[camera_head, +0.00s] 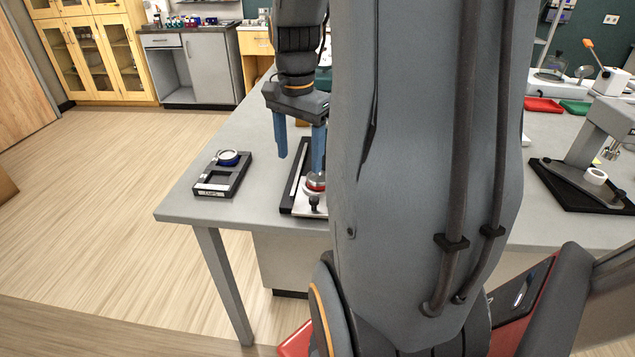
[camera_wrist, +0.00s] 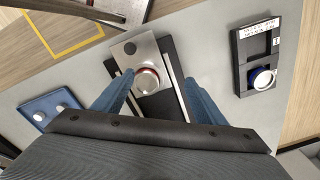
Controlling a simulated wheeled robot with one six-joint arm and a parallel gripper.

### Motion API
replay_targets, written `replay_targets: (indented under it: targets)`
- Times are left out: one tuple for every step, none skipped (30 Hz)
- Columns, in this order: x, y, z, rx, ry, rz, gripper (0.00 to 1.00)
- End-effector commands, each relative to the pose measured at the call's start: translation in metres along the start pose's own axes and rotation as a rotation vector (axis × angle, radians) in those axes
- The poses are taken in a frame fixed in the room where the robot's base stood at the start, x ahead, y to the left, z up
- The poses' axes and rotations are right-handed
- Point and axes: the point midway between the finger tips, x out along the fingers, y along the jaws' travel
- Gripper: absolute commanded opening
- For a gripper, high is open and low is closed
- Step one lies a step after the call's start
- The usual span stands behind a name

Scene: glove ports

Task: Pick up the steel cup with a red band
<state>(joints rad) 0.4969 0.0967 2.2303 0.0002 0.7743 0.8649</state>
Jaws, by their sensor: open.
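The steel cup with a red band (camera_head: 315,182) stands on a light metal plate in a black frame, near the front of the grey bench. In the wrist view the cup (camera_wrist: 147,80) shows from above, a round pale top with a red ring. My gripper (camera_head: 299,163) is open above the bench, its blue fingers pointing down. In the wrist view the fingers of my gripper (camera_wrist: 159,80) are on either side of the cup, which lies nearer the left finger. Nothing is held. My arm hides part of the bench to the right of the cup.
A black two-slot holder (camera_head: 212,190) stands to the left, with a blue-banded cup (camera_head: 229,157) in its far slot; the near slot is empty. In the wrist view a blue tray (camera_wrist: 37,103) with white pieces lies at left. A grey stand (camera_head: 600,125) is at right.

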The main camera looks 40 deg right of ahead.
Motion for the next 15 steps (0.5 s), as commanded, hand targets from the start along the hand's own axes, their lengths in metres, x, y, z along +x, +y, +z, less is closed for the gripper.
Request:
replay_targets:
  targets:
    - [-0.004, 0.007, -0.015, 0.090, -0.006, 0.009, 0.65]
    - [-0.007, 0.010, -0.021, 0.136, -0.009, 0.014, 0.65]
    - [-0.009, 0.014, -0.027, 0.187, -0.014, 0.021, 0.65]
    - [-0.011, 0.017, -0.031, 0.218, -0.016, 0.025, 0.65]
    - [-0.012, 0.018, -0.034, 0.243, -0.017, 0.028, 0.65]
    - [-0.012, 0.020, -0.037, 0.266, -0.020, 0.032, 0.65]
    - [-0.011, 0.022, -0.038, 0.279, -0.022, 0.034, 0.65]
    - [-0.010, 0.022, -0.039, 0.287, -0.023, 0.036, 0.65]
    - [-0.007, 0.023, -0.039, 0.292, -0.023, 0.037, 0.65]
    - [-0.004, 0.023, -0.039, 0.293, -0.024, 0.037, 0.65]
    - [-0.001, 0.023, -0.039, 0.293, -0.024, 0.038, 0.65]
    - [0.004, 0.023, -0.038, 0.291, -0.024, 0.038, 0.65]
    - [0.007, 0.023, -0.038, 0.291, -0.024, 0.038, 0.65]
    - [0.010, 0.023, -0.038, 0.290, -0.024, 0.038, 0.65]
    - [0.013, 0.024, -0.038, 0.290, -0.024, 0.037, 0.65]
